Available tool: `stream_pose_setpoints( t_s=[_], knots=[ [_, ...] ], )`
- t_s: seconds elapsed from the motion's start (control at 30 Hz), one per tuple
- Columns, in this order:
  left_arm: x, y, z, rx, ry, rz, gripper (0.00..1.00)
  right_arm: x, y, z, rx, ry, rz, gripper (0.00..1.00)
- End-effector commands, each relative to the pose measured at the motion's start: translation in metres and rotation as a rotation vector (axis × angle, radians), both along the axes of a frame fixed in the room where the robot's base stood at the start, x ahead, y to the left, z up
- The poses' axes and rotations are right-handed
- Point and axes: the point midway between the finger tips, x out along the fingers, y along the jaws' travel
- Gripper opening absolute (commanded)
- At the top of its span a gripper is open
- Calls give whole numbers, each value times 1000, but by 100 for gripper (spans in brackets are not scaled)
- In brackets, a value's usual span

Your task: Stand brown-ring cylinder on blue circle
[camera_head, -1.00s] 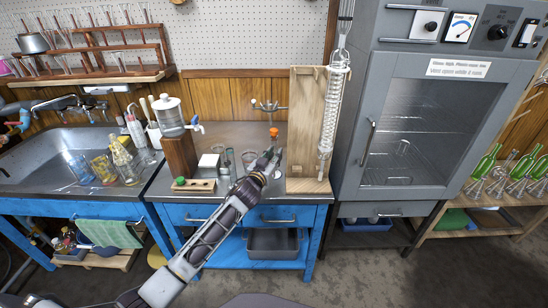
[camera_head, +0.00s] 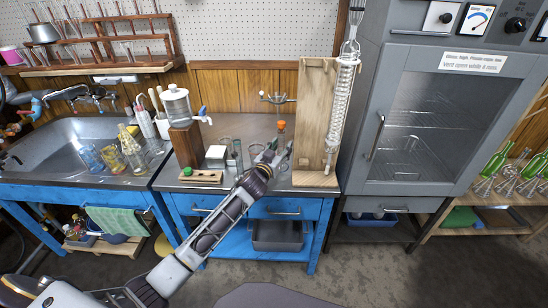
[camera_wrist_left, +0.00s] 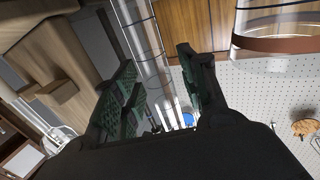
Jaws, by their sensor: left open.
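My left gripper (camera_head: 277,155) is open over the blue bench, left of the wooden stand's foot. In the left wrist view its two green-padded fingers (camera_wrist_left: 158,92) are apart, and a clear glass tube with dark lines (camera_wrist_left: 145,35) shows above and between them. I cannot tell if they touch it. A brown band around clear glass (camera_wrist_left: 270,43), possibly the brown-ring cylinder, fills the upper right of that view. In the head view, slim glass cylinders (camera_head: 237,152) stand left of the gripper; their ring colours are too small to tell. I cannot make out the blue circle. My right gripper is out of view.
The wooden stand (camera_head: 316,110) with a coiled glass condenser (camera_head: 341,105) rises right of the gripper. An orange stopper (camera_head: 281,126) shows just behind it. A water dispenser (camera_head: 178,107) stands on a block at left. A sink (camera_head: 60,150) and grey oven (camera_head: 430,110) flank the bench.

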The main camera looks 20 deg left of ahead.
Motion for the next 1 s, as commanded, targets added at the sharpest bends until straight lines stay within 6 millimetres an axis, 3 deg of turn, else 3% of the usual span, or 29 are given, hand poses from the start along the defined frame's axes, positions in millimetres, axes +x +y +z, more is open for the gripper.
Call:
stream_pose_setpoints(
  t_s=[0.27, 1.0],
  knots=[
    [-12, 1, 0, 0, 1, -1, 43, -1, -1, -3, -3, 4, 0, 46],
    [-70, 8, 1, 0, 1, -1, 43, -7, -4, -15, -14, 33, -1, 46]
  ],
)
